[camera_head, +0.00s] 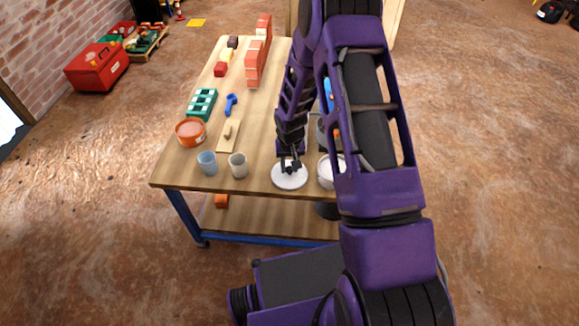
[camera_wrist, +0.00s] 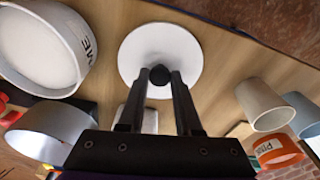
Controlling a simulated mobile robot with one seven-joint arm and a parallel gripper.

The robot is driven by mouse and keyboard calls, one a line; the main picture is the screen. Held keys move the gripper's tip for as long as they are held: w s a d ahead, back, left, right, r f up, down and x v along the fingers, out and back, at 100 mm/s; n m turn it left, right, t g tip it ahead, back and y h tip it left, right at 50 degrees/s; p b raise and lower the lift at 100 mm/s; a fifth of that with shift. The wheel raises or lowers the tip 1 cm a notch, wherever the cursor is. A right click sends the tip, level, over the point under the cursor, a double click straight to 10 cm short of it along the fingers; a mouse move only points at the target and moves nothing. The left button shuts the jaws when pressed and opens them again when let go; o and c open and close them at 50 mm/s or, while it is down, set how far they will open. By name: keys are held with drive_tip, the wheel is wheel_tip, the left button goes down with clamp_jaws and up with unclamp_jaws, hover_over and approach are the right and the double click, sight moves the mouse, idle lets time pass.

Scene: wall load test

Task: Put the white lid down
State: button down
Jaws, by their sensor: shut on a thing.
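The white lid (camera_head: 289,179) is a flat round disc with a dark knob at its centre. In the head view it is at the table's front edge, below my gripper (camera_head: 290,166). In the wrist view my gripper (camera_wrist: 158,78) is shut on the dark knob, and the white disc (camera_wrist: 160,45) spreads out beyond the fingertips. The lid looks level and close to the tabletop; I cannot tell whether it touches it. A white bucket (camera_head: 325,172) stands just right of the lid, partly hidden by my arm, and shows at the left in the wrist view (camera_wrist: 81,62).
Two cups, one bluish (camera_head: 207,163) and one grey (camera_head: 238,166), stand left of the lid. An orange tub (camera_head: 190,132), a wooden float (camera_head: 229,135), a green block (camera_head: 202,103) and red bricks (camera_head: 257,60) lie farther back. The wooden table (camera_head: 177,172) has bare room around its left front corner.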

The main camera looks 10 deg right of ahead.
sight(290, 177)
drive_tip(key=c, duration=0.6)
unclamp_jaws()
drive_tip(key=shift+f, duration=0.1)
wheel_tip(290, 177, up, 12)
drive_tip(key=s+p, duration=0.1)
drive_tip(key=p, duration=0.1)
drive_tip(key=shift+s, duration=0.2)
drive_tip(key=shift+a, duration=0.1)
